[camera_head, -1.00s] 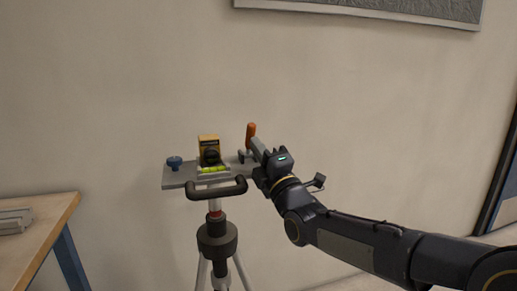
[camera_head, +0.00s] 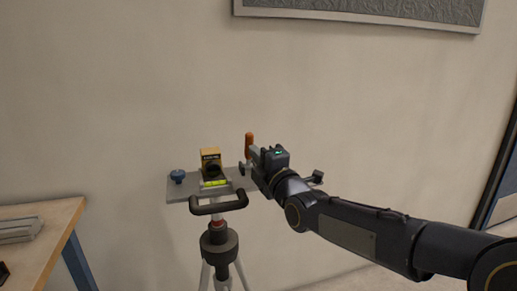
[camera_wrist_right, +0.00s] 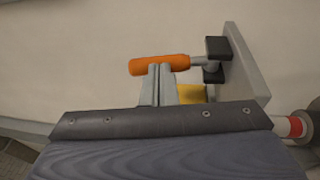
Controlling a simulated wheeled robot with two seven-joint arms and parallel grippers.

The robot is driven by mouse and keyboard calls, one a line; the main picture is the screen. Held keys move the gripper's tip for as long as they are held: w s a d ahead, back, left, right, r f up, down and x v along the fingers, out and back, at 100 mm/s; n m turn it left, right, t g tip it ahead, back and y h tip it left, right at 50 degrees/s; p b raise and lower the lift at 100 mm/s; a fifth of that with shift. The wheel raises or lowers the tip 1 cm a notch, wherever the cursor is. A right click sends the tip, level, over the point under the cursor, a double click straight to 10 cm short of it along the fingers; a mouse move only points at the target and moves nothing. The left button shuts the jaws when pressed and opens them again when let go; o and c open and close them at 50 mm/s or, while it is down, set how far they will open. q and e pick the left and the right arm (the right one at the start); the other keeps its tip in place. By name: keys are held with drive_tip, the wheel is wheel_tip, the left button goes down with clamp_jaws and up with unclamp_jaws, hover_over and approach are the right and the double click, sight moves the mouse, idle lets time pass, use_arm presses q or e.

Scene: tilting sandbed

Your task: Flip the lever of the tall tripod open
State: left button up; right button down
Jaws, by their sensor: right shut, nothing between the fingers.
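The tall tripod (camera_head: 219,243) stands in front of the wall with a grey plate (camera_head: 185,192) on top. Its lever has an orange handle (camera_head: 249,145) that stands upright at the plate's right end. In the right wrist view the orange handle (camera_wrist_right: 150,66) lies across the picture, joined to a dark clamp base (camera_wrist_right: 217,48) on the plate. My right gripper (camera_head: 253,153) is shut and empty, with its fingertips (camera_wrist_right: 160,72) right at the handle. I cannot tell whether they touch it. My left gripper is not in view.
The plate carries a yellow-and-black device (camera_head: 210,160), a green level vial (camera_head: 215,184) and a blue knob (camera_head: 177,176). A black handlebar (camera_head: 219,207) sticks out in front. A wooden table (camera_head: 55,222) stands at the left. The wall behind is bare around the tripod.

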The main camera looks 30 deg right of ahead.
sight(252, 139)
drive_tip(key=g+p, duration=0.1)
drive_tip(key=p, duration=0.1)
drive_tip(key=w+r+g+p, duration=0.1)
drive_tip(key=g+p, duration=0.1)
drive_tip(key=p, duration=0.1)
drive_tip(key=w+r+m+g+p, duration=0.1)
drive_tip(key=p, duration=0.2)
drive_tip(key=shift+w+d+r, duration=0.15)
drive_tip(key=shift+w+d, duration=0.1)
drive_tip(key=shift+d, duration=0.05)
drive_tip(key=shift+w+d+f+p, duration=0.1)
drive_tip(key=shift+w+f+p, duration=0.1)
drive_tip(key=shift+w+p, duration=0.3)
drive_tip(key=shift+w+d, duration=0.1)
drive_tip(key=shift+w, duration=0.2)
drive_tip(key=shift+r, duration=0.2)
drive_tip(key=shift+d+r, duration=0.1)
